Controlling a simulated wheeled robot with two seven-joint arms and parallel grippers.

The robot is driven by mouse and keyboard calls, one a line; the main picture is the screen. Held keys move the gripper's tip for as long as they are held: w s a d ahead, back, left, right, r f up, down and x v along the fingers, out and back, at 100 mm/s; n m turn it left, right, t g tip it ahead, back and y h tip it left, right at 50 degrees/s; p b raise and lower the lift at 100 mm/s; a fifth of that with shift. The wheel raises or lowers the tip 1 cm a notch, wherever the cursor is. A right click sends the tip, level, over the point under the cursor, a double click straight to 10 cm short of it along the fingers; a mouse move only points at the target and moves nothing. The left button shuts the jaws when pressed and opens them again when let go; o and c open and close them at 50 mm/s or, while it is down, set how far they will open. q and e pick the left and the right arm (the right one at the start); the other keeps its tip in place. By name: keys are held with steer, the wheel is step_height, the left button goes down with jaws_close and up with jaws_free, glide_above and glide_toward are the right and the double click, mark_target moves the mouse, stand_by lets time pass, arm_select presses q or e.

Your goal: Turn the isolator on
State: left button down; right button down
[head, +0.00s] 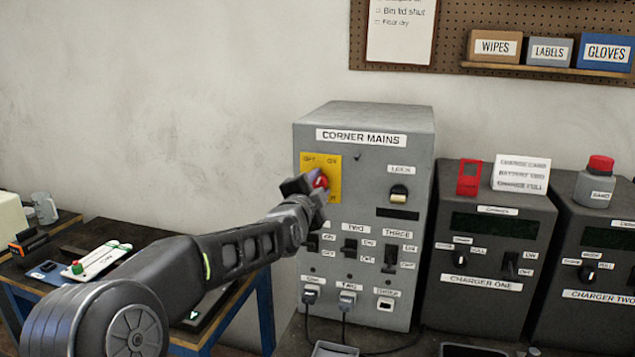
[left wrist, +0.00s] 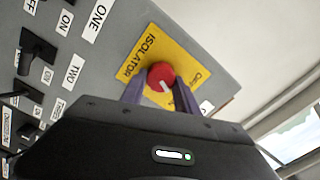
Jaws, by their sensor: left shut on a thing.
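The isolator is a red round knob (head: 321,181) with a white pointer mark on a yellow plate (head: 334,163), at the upper left of the grey Corner Mains box (head: 365,124). OFF and ON labels are on the plate. My left gripper (head: 303,188) is shut on the red knob, which also shows between its two fingers in the left wrist view (left wrist: 161,76). The gripper hides part of the knob and plate in the head view. I cannot tell for certain which label the pointer faces. My right gripper is not in view.
Below the knob are black switches (head: 350,248) and plugged cables (head: 347,300). Chargers One (head: 484,284) and Two (head: 600,296) stand to the right. A low table (head: 150,234) with a mug and tools is at the left.

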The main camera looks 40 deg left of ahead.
arm_select(q)
steer(key=m+p, duration=0.1)
steer(key=m, duration=0.4)
steer(key=shift+d+f, duration=0.1)
stand_by(0.3)
steer(key=c, duration=0.9)
jaws_free()
steer(key=b+v, duration=0.2)
steer(key=v, duration=0.5)
steer(key=shift+s, duration=0.35)
steer(key=shift+d+f, duration=0.1)
